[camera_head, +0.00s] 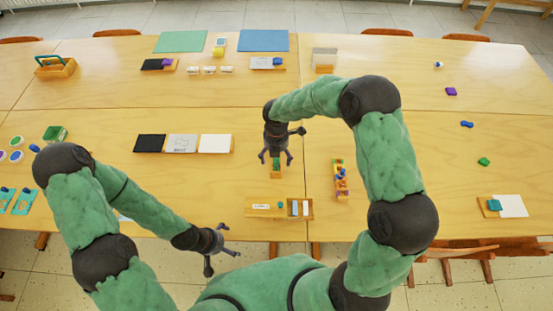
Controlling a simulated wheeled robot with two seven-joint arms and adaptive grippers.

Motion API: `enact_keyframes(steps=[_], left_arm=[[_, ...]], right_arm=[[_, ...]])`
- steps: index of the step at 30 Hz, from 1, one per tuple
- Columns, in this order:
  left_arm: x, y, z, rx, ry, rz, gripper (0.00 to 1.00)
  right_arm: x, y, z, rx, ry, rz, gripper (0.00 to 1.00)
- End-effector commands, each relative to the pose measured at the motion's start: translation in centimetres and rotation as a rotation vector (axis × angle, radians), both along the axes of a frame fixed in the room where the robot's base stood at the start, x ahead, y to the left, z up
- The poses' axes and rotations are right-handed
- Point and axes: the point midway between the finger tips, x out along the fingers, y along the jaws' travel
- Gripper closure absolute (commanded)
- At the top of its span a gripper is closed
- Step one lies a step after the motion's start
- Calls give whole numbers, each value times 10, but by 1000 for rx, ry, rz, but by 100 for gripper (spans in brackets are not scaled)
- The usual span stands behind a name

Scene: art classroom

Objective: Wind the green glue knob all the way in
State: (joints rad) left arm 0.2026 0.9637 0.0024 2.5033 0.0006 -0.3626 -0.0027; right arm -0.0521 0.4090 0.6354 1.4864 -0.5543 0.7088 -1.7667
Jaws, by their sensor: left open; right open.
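A small wooden block (276,175) with a green part on top (276,163), likely the green glue knob, stands on the middle of the table. My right gripper (276,156) points down over it, with its fingers open to either side of the green part. I cannot tell whether the fingers touch it. The upper side of the green part is hidden by the gripper. My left gripper (224,252) is open and empty, low in the view near the table's front edge.
A wooden rack with coloured pieces (341,180) stands right of the block. A wooden tray with white items (266,207) lies in front. A row of black, grey and white panels (183,144) lies to the left.

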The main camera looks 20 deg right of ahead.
Motion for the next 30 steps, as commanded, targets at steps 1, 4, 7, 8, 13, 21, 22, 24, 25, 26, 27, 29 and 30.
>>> enact_keyframes(steps=[1, 4, 7, 8, 13, 21, 22, 24, 25, 26, 27, 29, 30], left_arm=[[0, 0, -1, 0, 0, 0, 0], [0, 0, -2, 0, 0, 0, 0], [0, 0, -3, 0, 0, 0, 0], [0, 0, -3, 0, -1, 0, 0], [0, 0, -5, 0, -1, 0, 0], [-1, 0, -8, 0, 3, 2, 0], [-1, 0, -9, 0, 3, 3, 0], [-1, 0, -10, 0, 5, 4, 0], [-1, 0, -10, 0, 5, 4, 0], [-1, 0, -10, 0, 6, 4, 0], [-1, 0, -11, 0, 6, 4, 0], [-2, 0, -11, 0, 7, 5, 0], [-2, 0, -11, 0, 7, 5, 0]], right_arm=[[0, 0, -1, 0, 0, 0, 12], [0, 0, -3, 0, 0, 0, 12], [0, 0, -5, 0, 0, 0, 12], [0, 0, -5, 0, 0, 0, 12], [0, 0, -8, 0, 0, 0, 12], [0, 0, -13, 0, 0, 0, 12], [0, 0, -14, 0, 0, 0, 12], [0, 0, -15, 0, 0, 0, 12], [0, 0, -16, 0, 0, 0, 12], [0, 0, -17, 0, 0, 0, 12], [-1, 0, -17, 0, 1, 0, 12], [-1, 0, -18, 0, 1, 0, 12], [-1, 0, -19, 0, 1, 0, 12]])
